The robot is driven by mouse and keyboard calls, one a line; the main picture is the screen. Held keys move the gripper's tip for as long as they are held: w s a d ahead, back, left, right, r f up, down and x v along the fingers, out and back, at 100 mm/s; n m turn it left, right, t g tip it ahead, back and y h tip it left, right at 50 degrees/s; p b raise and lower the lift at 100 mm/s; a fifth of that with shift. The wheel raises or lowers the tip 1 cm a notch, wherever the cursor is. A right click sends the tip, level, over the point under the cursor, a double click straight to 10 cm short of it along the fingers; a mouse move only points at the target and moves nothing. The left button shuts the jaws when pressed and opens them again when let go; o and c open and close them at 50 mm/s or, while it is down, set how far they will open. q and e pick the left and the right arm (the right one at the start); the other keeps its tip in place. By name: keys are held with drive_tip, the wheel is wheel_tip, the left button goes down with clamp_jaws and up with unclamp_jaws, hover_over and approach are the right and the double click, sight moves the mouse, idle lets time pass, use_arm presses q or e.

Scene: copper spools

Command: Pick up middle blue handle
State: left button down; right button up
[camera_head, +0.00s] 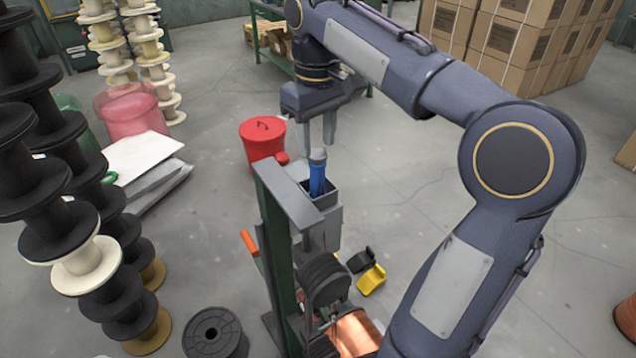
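A blue handle (317,182) with a grey top stands upright in a small open grey metal box (328,215) at the picture's middle. The box is fixed to a green metal stand (283,232). I see just one blue handle; its lower part is hidden inside the box. My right gripper (318,143) points down over it, its two fingers apart with nothing visible between them. The fingertips are close to the handle's grey top; I cannot tell whether they touch it. My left gripper is not in view.
An orange handle (250,243) sticks out left of the stand. A red lidded bucket (262,142) stands behind it. Stacks of black spools (60,185) fill the left side. A yellow part (371,279) lies on the floor. Cardboard boxes (520,40) stand at the back right.

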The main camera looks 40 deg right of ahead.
sight(317, 161)
drive_tip(key=shift+s+a+f, duration=0.1)
drive_tip(key=shift+f, duration=0.3)
wheel_tip(317, 161, down, 7)
drive_tip(key=shift+r, duration=0.2)
drive_tip(key=c, duration=0.8)
drive_tip(key=shift+r, duration=0.1)
